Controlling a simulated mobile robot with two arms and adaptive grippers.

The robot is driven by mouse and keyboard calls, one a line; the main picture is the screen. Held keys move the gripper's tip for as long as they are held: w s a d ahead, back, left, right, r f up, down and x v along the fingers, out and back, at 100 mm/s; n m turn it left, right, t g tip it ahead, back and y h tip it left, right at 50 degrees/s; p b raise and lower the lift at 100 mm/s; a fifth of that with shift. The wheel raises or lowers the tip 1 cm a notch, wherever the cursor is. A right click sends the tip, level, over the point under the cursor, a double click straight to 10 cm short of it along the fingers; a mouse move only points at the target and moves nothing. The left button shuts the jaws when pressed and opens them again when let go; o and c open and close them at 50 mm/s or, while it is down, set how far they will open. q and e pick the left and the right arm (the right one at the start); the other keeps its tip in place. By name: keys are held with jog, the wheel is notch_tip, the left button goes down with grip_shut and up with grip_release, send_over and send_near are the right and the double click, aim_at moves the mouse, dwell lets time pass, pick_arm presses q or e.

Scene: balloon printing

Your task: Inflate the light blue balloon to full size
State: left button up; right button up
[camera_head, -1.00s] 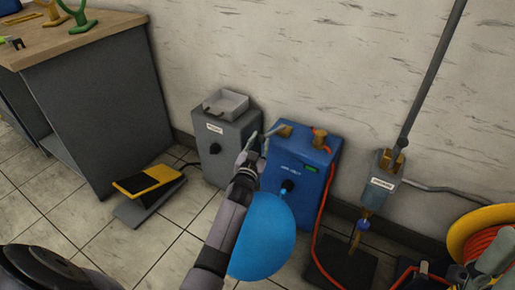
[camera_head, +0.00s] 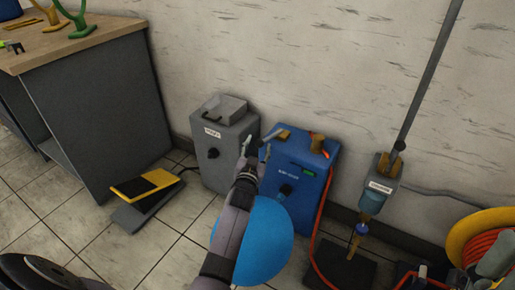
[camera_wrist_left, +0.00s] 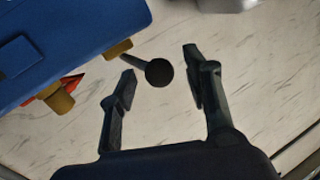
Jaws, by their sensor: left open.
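The light blue balloon (camera_head: 268,240) hangs at the front of the blue machine (camera_head: 310,180), round and large, partly hidden by my left forearm. Its neck is near a black round part (camera_head: 286,190) on the machine's front. My left gripper (camera_head: 257,149) is at the machine's upper left corner, fingers apart. In the left wrist view, my left gripper (camera_wrist_left: 160,65) is open. A short lever with a black ball knob (camera_wrist_left: 158,73) sticks out from a brass fitting on the blue machine (camera_wrist_left: 70,40); the ball appears between the fingertips. I cannot tell whether they touch it. My right gripper is not in view.
A grey machine (camera_head: 222,150) stands left of the blue one. A yellow and black foot pedal (camera_head: 146,187) lies on the floor. A workbench (camera_head: 95,110) is at the left. A red hose (camera_head: 320,225), a wall-side pipe unit (camera_head: 378,185) and a yellow reel (camera_head: 462,235) are at the right.

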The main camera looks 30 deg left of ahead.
pick_arm(q)
jog(key=shift+r, duration=0.1)
notch_tip(320, 180, up, 10)
dwell(0.6)
jog(key=shift+c, duration=0.2)
